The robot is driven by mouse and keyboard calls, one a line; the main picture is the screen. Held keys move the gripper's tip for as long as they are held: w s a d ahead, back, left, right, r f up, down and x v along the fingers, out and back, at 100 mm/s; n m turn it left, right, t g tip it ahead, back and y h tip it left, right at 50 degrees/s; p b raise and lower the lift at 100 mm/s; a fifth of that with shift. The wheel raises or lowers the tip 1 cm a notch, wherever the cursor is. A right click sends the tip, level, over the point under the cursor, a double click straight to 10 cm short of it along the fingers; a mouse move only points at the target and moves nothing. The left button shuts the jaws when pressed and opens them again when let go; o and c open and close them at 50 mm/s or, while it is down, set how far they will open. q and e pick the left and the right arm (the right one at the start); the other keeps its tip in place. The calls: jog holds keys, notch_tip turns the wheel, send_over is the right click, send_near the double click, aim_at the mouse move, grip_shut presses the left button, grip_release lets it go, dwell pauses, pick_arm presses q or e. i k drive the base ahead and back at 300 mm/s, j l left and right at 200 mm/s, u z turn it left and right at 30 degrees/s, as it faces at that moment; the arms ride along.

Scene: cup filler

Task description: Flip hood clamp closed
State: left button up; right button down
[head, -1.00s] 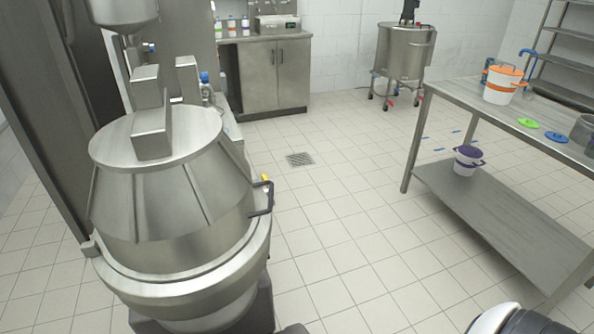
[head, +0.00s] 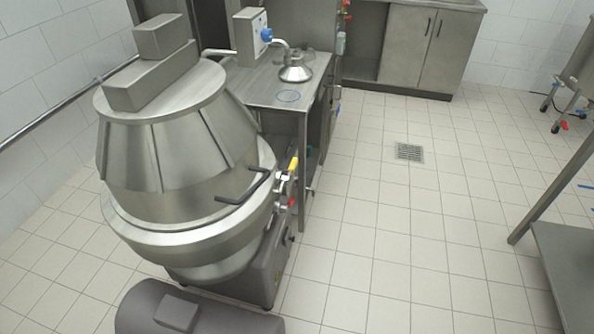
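The cup filler is the large steel machine at the left, with a cone-shaped hood (head: 175,150) over a round bowl rim (head: 200,232). A dark bent handle (head: 245,187) sticks out at the hood's right front side; it looks like the hood clamp, but I cannot tell whether it is closed. A yellow-tipped lever (head: 293,164) and a red-tipped lever (head: 291,201) sit just right of it. Neither of my grippers shows.
A steel table (head: 290,92) with a small steel funnel-like part (head: 295,68) stands behind the machine. A grey rounded body (head: 185,310) is at the bottom. Tiled floor with a drain (head: 409,152) is free on the right. Another table's shelf (head: 570,270) is at the right edge.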

aim_at(285, 179)
jog(key=l, duration=0.5)
jog(key=i+l+u, duration=0.15)
jog(key=l, duration=0.25)
jog(key=i+l+u, duration=0.15)
jog(key=l, duration=0.25)
jog(key=l+u, duration=0.15)
jog(key=l, duration=0.3)
jog(key=i+l+u, duration=0.15)
jog(key=i, duration=0.3)
jog(key=i+l+u, duration=0.15)
jog(key=i+l, duration=0.2)
jog(key=i, duration=0.1)
